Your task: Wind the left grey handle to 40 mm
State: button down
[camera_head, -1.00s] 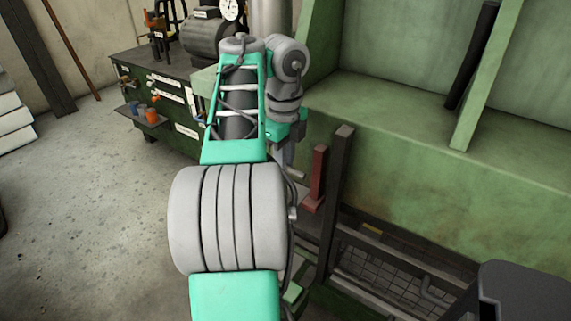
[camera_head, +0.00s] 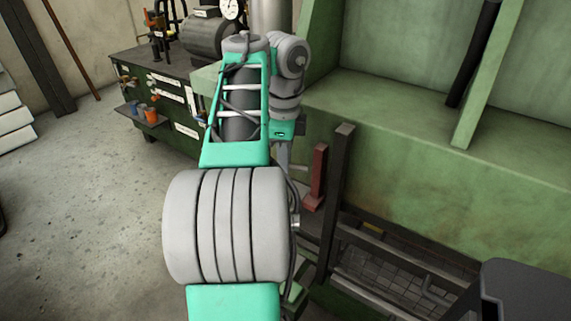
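My arm (camera_head: 232,225) reaches away from the camera and covers most of the middle of the view. Its wrist bends down beside the green machine. The part below the wrist, where my gripper (camera_head: 284,158) is, shows only as a small grey piece, and its fingertips cannot be made out. A short pale grey bar (camera_head: 299,167) shows just right of it and may be part of the left grey handle. I cannot tell whether the gripper touches it. No millimetre scale can be read.
The green machine body (camera_head: 430,170) fills the right side. A dark upright post (camera_head: 340,190) and a dark red bracket (camera_head: 317,178) stand close right of the wrist. A dark green cabinet (camera_head: 155,95) with a motor and gauge is behind left. The floor (camera_head: 80,210) at left is clear.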

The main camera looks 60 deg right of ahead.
jog(key=n, duration=0.7)
jog(key=shift+n+b, duration=0.3)
jog(key=n, duration=0.6)
jog(key=shift+n, duration=0.3)
jog(key=c, duration=1)
grip_release()
notch_tip(320, 180, up, 10)
jog(key=p, duration=0.9)
